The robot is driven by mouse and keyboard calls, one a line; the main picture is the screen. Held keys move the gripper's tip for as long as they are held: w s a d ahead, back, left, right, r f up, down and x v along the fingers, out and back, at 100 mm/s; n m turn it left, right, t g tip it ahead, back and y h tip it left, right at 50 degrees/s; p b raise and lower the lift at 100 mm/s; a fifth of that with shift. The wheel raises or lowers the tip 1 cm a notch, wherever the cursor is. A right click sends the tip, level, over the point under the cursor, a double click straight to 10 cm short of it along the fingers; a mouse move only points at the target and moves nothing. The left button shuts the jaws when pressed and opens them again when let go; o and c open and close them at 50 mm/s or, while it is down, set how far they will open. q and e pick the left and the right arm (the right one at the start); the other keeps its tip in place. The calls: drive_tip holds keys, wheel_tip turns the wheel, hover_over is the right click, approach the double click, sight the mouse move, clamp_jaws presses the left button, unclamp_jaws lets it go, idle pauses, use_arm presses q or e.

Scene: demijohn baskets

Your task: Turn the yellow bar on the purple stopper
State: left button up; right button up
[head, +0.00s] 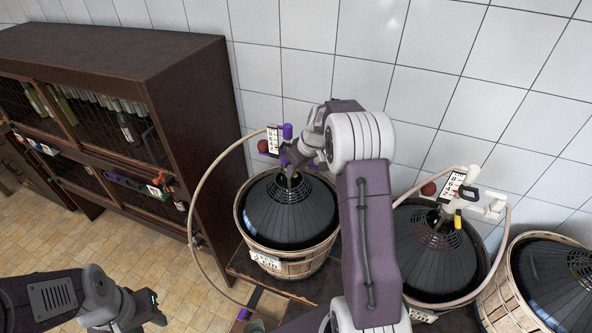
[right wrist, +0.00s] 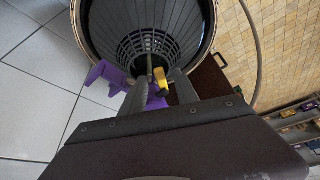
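The purple stopper sits on the neck of the left demijohn. Its purple parts show in the head view (head: 287,131) and in the right wrist view (right wrist: 106,76). The yellow bar (right wrist: 161,79) shows in the right wrist view; in the head view my right gripper and arm hide it. My right gripper (right wrist: 160,82) is open, its two dark fingers on either side of the yellow bar, with a visible gap on both sides. In the head view this gripper (head: 291,167) is over the demijohn's neck. My left gripper (head: 150,307) is low at the left, its fingers unclear.
The left demijohn stands in a wooden basket (head: 284,268) against the tiled wall. A second demijohn (head: 433,262) has a pale stopper with another yellow bar (head: 458,218). A third basket (head: 500,300) is at the right. A dark cabinet (head: 190,95) stands left; a hose (head: 195,205) arcs beside it.

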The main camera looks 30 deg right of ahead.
drive_tip(key=a+b+v, duration=0.1)
drive_tip(key=v, duration=0.7)
drive_tip(key=shift+d+r+b, duration=0.2)
drive_tip(key=shift+d+b, duration=0.2)
drive_tip(key=shift+d, duration=0.15)
drive_tip(key=shift+s, duration=0.1)
